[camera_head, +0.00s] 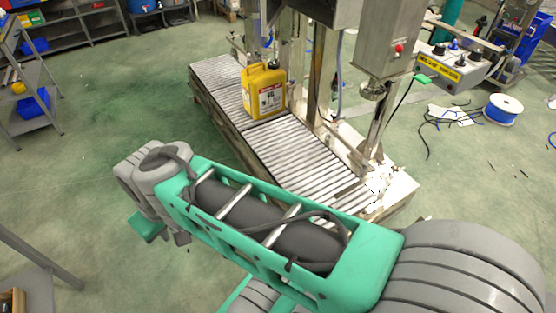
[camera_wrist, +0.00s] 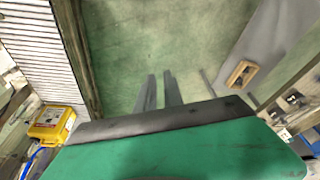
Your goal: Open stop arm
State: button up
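A roller conveyor (camera_head: 305,153) runs diagonally through the head view, with a yellow canister (camera_head: 264,91) upright on it. I cannot make out with certainty which part is the stop arm. The canister also shows at the lower left of the wrist view (camera_wrist: 52,126), and the conveyor rollers (camera_wrist: 40,50) show at its upper left. My gripper (camera_wrist: 160,80) points down over open green floor, clear of the conveyor. Its two grey fingers are a small gap apart, with only floor between them. In the head view my arm hides the conveyor's near side, and my fingers do not show.
A metal filling frame (camera_head: 320,65) stands along the conveyor's far side. A control box (camera_head: 452,66) with a yellow label is at the upper right. A cable spool (camera_head: 503,109) and loose cables lie on the floor. Shelves (camera_head: 35,85) stand at left. The floor left of the conveyor is clear.

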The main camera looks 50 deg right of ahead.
aim_at(368, 178)
jog(key=z, duration=0.55)
jog(key=k, duration=1.25)
jog(key=u, duration=0.15)
jog(key=i, duration=0.55)
jog(key=u, duration=0.95)
jog(key=i, duration=0.85)
jog(key=z, duration=0.8)
jog(key=i, duration=0.65)
jog(key=z, duration=0.8)
